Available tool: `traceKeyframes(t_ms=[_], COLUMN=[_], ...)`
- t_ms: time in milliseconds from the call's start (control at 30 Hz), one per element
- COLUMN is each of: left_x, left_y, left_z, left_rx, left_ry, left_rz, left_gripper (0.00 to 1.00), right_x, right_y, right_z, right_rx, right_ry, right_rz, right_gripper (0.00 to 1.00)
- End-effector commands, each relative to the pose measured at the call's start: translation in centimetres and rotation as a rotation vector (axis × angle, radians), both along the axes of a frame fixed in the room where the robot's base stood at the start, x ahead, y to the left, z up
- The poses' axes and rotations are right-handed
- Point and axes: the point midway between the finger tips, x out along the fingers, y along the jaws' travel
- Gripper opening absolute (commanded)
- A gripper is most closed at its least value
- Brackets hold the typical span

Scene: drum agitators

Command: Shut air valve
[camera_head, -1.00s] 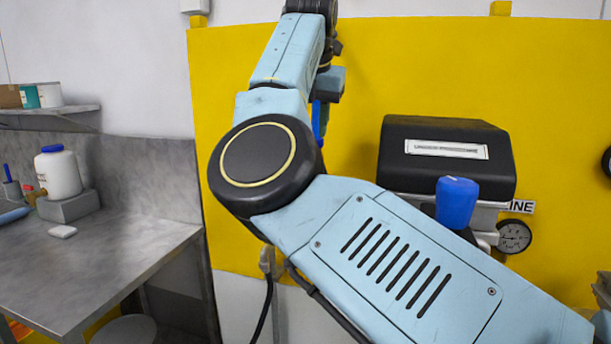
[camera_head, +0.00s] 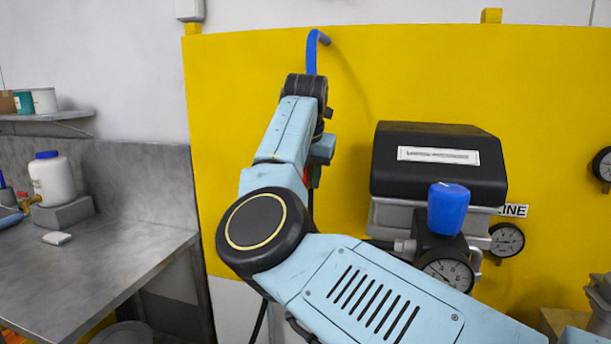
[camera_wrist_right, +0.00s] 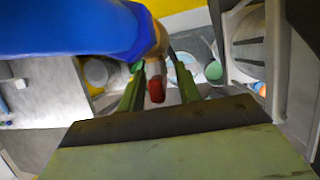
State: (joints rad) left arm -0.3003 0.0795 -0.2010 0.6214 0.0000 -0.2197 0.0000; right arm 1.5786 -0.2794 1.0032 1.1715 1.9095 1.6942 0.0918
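The air valve has a red handle (camera_wrist_right: 156,89) on a brass fitting (camera_wrist_right: 156,45) at the end of a thick blue hose (camera_wrist_right: 70,28), all in the right wrist view. In the head view the hose's upper end (camera_head: 313,52) curves down the yellow panel behind my right arm. A small red patch (camera_head: 307,176) shows beside my forearm, and most of the valve is hidden there. My right gripper (camera_wrist_right: 158,68) has two green fingers apart, with the red handle between them. I cannot tell whether they touch it. My left gripper is not in view.
A black-topped machine (camera_head: 440,165) with a blue knob (camera_head: 448,208) and a pressure gauge (camera_head: 448,274) stands right of my arm. A steel bench (camera_head: 110,265) at left holds a white bottle (camera_head: 52,180). The panel left of my arm is clear.

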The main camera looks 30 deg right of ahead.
Motion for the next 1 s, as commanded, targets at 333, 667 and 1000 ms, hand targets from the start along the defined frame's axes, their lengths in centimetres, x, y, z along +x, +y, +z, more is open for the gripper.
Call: traceKeyframes(t_ms=[333, 667, 1000], left_x=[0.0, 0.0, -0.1], left_y=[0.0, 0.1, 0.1], left_z=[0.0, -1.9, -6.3], left_rx=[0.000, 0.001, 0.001], left_ry=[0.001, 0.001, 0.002], left_rz=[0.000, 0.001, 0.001], left_gripper=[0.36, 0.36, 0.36], right_x=[0.0, -0.1, -0.1], right_y=[0.0, 0.0, 0.0], right_z=[0.0, -0.3, -0.4], right_rx=[0.000, 0.077, 0.272], right_ry=[0.000, -0.092, -0.322], right_rz=[0.000, -0.002, 0.000], right_gripper=[0.00, 0.00, 0.00])
